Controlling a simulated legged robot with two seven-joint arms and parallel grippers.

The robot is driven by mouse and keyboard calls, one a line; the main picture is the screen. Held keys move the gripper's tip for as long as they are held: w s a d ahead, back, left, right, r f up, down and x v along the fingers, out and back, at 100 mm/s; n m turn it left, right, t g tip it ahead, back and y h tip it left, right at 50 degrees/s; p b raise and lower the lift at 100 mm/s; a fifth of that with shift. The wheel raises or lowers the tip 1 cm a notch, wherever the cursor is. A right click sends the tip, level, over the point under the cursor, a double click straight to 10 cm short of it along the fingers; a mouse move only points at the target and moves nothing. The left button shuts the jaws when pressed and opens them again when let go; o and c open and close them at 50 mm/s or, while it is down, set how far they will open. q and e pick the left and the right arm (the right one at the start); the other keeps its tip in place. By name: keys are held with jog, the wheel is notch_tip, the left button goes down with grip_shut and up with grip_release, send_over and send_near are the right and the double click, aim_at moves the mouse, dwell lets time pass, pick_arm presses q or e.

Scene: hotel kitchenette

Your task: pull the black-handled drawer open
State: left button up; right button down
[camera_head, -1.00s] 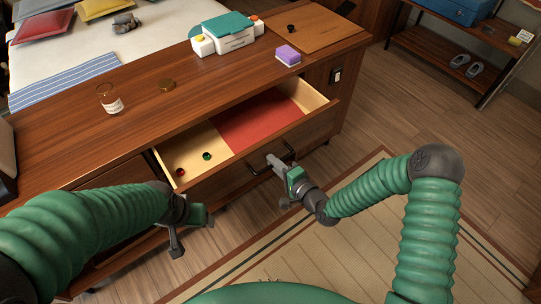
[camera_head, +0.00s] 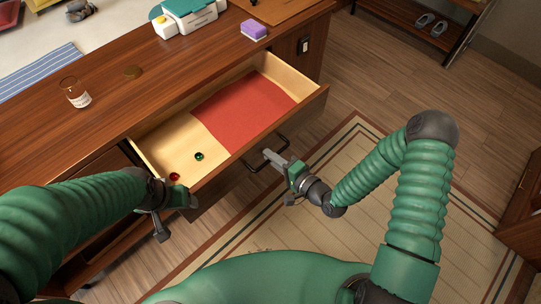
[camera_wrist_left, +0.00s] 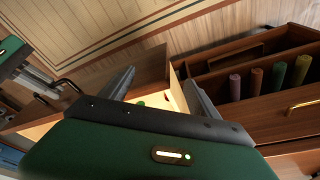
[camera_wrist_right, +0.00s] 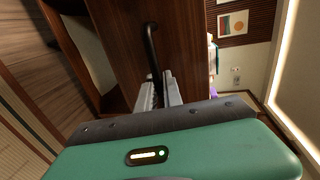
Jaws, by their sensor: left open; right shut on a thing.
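The drawer (camera_head: 300,104) stands well out from the wooden counter, showing a pale interior with a red lining. Its black handle (camera_head: 279,137) is on the front face, and it also shows in the right wrist view (camera_wrist_right: 151,50). My right gripper (camera_head: 270,156) is shut on the handle, with the bar between its fingers in the right wrist view (camera_wrist_right: 159,92). My left gripper (camera_head: 176,212) is open and empty near the drawer's left front corner. In the left wrist view its spread fingers (camera_wrist_left: 158,85) have the drawer beyond them.
A red ball (camera_head: 174,177) and a green ball (camera_head: 199,156) lie in the drawer. A glass jar (camera_head: 76,93), a purple sponge (camera_head: 254,29) and a white-and-teal device (camera_head: 187,16) stand on the counter. Another drawer (camera_wrist_left: 250,75) with several coloured rolls shows in the left wrist view.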

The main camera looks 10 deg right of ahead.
jog(key=c, duration=1.5)
grip_release()
jog(key=shift+w+d+f, duration=0.1)
jog(key=shift+d+f, duration=0.05)
jog(key=p+v, duration=0.2)
jog(key=v, duration=1.5)
jog(key=shift+p, duration=0.3)
